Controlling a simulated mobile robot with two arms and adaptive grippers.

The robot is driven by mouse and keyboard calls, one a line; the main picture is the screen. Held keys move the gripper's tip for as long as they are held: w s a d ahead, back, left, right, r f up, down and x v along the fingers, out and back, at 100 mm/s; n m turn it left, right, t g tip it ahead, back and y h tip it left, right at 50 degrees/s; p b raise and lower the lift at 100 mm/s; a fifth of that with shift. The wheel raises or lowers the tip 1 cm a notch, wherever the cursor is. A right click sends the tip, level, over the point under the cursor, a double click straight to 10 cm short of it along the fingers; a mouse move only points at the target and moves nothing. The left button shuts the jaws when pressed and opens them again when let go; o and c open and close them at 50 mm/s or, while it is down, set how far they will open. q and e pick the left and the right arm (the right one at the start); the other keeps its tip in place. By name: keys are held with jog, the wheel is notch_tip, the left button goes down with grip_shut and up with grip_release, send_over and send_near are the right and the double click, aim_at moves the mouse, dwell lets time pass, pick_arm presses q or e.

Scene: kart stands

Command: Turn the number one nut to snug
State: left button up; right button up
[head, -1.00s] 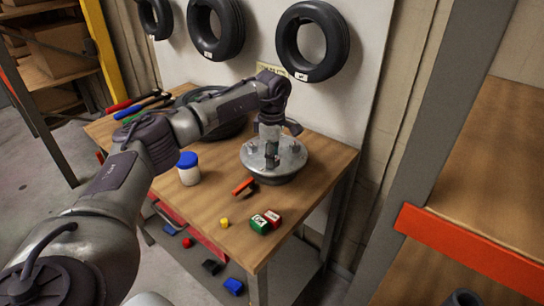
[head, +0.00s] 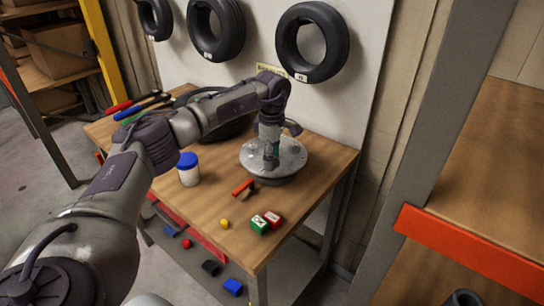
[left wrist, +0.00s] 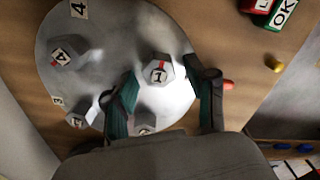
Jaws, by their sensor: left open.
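The number one nut (left wrist: 158,73) is a grey hex nut with a white "1" label and a red mark, on a round metal hub plate (left wrist: 105,30). The plate also shows in the head view (head: 294,158), on the wooden table. My left gripper (left wrist: 161,70) is open over the plate, with one finger on each side of the number one nut. I cannot tell whether the fingers touch it. In the head view my left gripper (head: 271,152) points down and hides part of the plate. My right gripper is not in view.
Other nuts (left wrist: 65,54) stand on the plate near the fingers. On the wooden table (head: 205,210) are a white jar with a blue lid (head: 188,169), a red-handled tool (head: 243,187), a yellow piece (head: 224,223) and green and red blocks (head: 260,224). Tyres (head: 312,42) hang behind.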

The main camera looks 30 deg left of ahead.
pick_arm(q)
notch_tip(320, 180, up, 12)
dwell(0.5)
dwell(0.3)
